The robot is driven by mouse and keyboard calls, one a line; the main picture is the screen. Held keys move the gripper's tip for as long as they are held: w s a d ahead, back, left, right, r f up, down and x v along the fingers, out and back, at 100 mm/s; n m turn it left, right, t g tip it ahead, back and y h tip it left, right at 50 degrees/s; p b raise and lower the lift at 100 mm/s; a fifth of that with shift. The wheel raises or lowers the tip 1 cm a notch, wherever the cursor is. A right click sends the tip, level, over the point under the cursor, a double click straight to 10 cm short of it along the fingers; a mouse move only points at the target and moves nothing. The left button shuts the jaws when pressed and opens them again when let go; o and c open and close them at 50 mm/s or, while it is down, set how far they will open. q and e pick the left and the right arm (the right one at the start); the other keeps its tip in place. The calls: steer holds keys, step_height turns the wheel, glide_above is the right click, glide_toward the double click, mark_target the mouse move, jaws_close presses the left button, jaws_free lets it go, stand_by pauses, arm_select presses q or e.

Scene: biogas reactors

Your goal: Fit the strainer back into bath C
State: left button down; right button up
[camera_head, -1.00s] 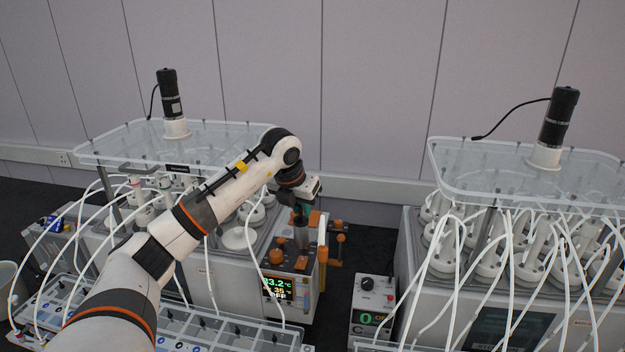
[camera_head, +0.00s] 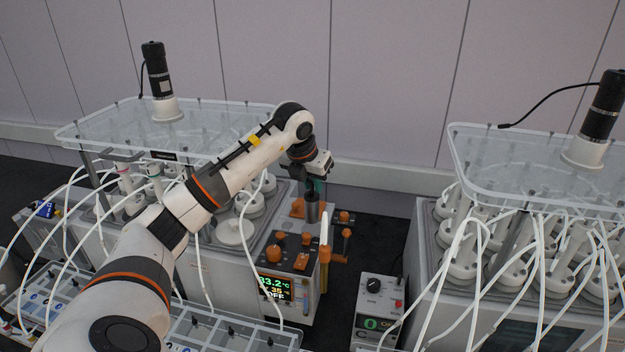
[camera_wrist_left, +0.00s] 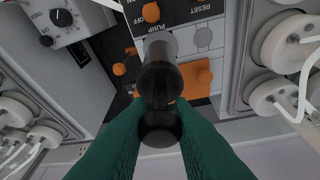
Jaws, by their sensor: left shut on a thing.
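My left gripper (camera_head: 315,186) reaches over the bath unit (camera_head: 262,250) with the lit display, from the far side of its top. It is shut on a dark cylinder, which I take for the strainer (camera_head: 312,208); it also shows in the left wrist view (camera_wrist_left: 160,82) between the green fingers (camera_wrist_left: 160,112). The cylinder's far end points toward the unit's top, near the PUMP and RESET labels. I cannot tell whether it touches the unit or sits in an opening. No letter is readable on this unit. My right gripper is not in view.
Orange knobs (camera_head: 307,239) and a pale upright tube (camera_head: 324,240) stand at the unit's right end. A control box (camera_head: 379,305) marked C is on the floor to the right. White tubes and reactor bottles (camera_head: 235,231) crowd the left; a second reactor unit (camera_head: 500,280) stands right.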

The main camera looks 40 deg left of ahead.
mark_target(310, 194)
arm_select(q)
steer(key=b+x, duration=0.1)
steer(key=x, duration=0.1)
steer(key=shift+a+f, duration=0.1)
steer(key=shift+f, duration=0.35)
steer(key=shift+f+b, duration=0.25)
steer(key=shift+b, duration=0.1)
steer(key=shift+s+f+b, duration=0.2)
steer(key=shift+f+b, duration=0.25)
steer(key=shift+f, duration=0.05)
steer(key=shift+w+f+b, duration=0.1)
steer(key=shift+f+b, duration=0.55)
steer(key=shift+f, duration=0.3)
steer(key=shift+f+b, duration=0.9)
steer(key=shift+f, duration=0.2)
steer(key=shift+f+b, duration=0.85)
steer(key=shift+f, duration=0.35)
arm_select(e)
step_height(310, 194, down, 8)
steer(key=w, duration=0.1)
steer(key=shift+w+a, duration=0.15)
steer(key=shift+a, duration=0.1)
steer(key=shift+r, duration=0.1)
arm_select(q)
steer(key=c, duration=1.2)
jaws_free()
